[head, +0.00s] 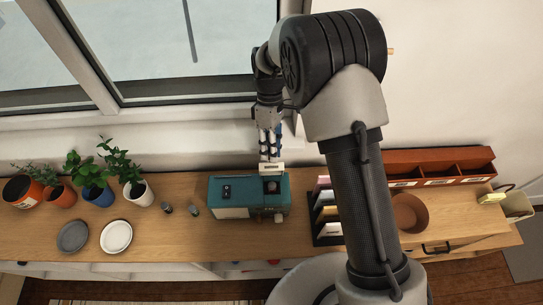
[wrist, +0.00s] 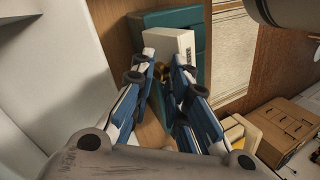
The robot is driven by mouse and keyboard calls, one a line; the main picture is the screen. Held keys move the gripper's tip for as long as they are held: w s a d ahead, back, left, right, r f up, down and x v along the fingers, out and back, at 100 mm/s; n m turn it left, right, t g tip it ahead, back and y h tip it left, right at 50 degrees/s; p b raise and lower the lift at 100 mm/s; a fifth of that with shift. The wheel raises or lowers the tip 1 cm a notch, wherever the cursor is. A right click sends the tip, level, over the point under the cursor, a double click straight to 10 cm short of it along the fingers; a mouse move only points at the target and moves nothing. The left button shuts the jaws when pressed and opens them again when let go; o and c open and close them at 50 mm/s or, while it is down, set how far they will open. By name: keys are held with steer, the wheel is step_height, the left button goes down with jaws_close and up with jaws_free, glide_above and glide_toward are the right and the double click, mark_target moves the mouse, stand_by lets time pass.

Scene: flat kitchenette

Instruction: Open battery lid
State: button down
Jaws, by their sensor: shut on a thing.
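A teal box-shaped device (head: 247,207) stands on the wooden counter, with a black switch panel (head: 227,191) on its left part. A dark recess (head: 272,187) shows in its right part. A white piece with a small dark label, seemingly the battery lid (head: 271,167), stands up at the rear edge beside this recess. My gripper (head: 269,155) reaches down from above and is shut on the white piece. In the wrist view the blue-and-white fingers (wrist: 166,62) are at the white piece (wrist: 172,42), with the teal device (wrist: 200,20) behind it. The exact finger contact is partly hidden.
Two small grey cylinders (head: 180,210) stand left of the device. Potted plants (head: 98,195), a dark plate (head: 73,236) and a white plate (head: 116,236) are further left. A card rack (head: 326,211) is close on the right. The window wall is just behind.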

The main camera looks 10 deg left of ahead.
steer(key=f, duration=0.1)
steer(key=w+f, duration=0.1)
steer(key=shift+w+f, duration=0.1)
steer(key=shift+f, duration=0.2)
steer(key=c, duration=2.3)
jaws_free()
steer(key=shift+a, duration=0.1)
steer(key=o, duration=0.4)
steer(key=shift+r, duration=0.1)
steer(key=o, duration=0.4)
steer(key=shift+s+r, duration=0.1)
steer(key=shift+s, duration=0.1)
steer(key=shift+w+r, duration=0.1)
steer(key=shift+w, duration=0.05)
